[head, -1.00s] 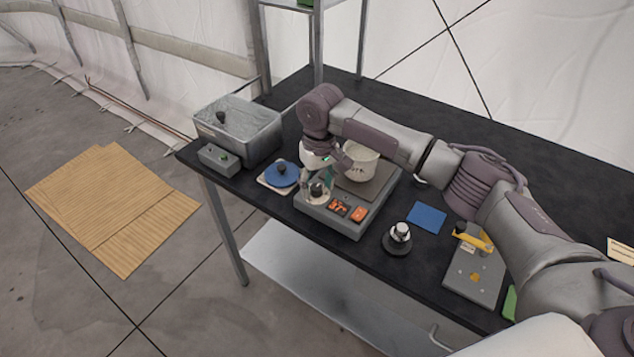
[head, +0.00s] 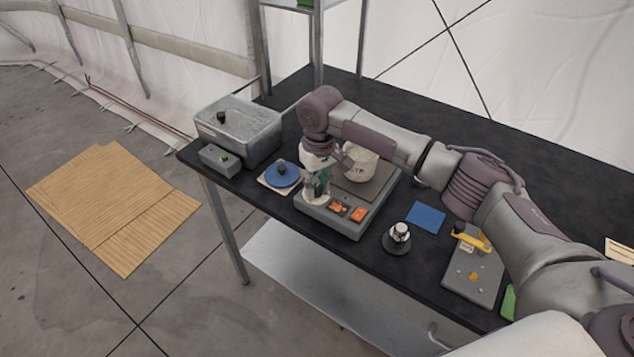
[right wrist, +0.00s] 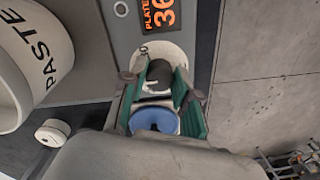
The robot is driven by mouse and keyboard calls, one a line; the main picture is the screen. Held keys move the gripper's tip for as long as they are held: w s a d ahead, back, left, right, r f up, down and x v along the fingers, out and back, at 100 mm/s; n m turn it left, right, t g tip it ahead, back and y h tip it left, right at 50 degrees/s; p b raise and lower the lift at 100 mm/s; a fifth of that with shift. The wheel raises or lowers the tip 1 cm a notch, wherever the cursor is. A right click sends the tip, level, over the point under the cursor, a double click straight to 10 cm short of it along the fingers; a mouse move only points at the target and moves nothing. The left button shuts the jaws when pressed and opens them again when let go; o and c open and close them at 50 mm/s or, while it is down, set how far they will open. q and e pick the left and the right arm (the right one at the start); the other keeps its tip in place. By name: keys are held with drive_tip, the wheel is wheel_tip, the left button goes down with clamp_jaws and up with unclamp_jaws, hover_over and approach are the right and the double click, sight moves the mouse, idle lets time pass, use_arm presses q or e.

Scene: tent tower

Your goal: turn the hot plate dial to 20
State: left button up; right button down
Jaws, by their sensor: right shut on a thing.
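The grey hot plate (head: 345,221) stands near the table's front edge. It has two orange displays (head: 347,211) on its front panel. One display (right wrist: 160,14) shows partly in the right wrist view, reading "PLATE" and "36", cut off by the frame edge. The dark dial (right wrist: 160,74) sits on a pale round scale below that display. My right gripper (right wrist: 162,88) is shut on the dial, with a finger on either side. In the head view my right gripper (head: 317,194) hides the dial. The dial's setting cannot be read. My left gripper is out of view.
A white pot (right wrist: 36,52) marked "PASTE" stands on the plate close to my gripper. A blue disc (head: 283,174) with a dark knob lies left of the hot plate. A metal bath (head: 238,135) stands further left. A small knobbed object (head: 399,238) and blue square (head: 427,217) lie right.

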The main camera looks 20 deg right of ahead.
drive_tip(key=shift+r+n+p, duration=0.25)
drive_tip(key=shift+n+p, duration=0.85)
drive_tip(key=n+p, duration=0.2)
drive_tip(key=shift+n, duration=0.3)
drive_tip(key=n+p, duration=0.1)
drive_tip(key=n, duration=0.2)
drive_tip(key=shift+w+f, duration=0.1)
drive_tip(key=shift+w+n+p, duration=0.1)
drive_tip(key=shift+n+p, duration=0.45)
drive_tip(key=shift+n, duration=1.15)
drive_tip(key=c, duration=0.9)
unclamp_jaws()
drive_tip(key=shift+f, duration=0.1)
drive_tip(key=shift+o, duration=0.2)
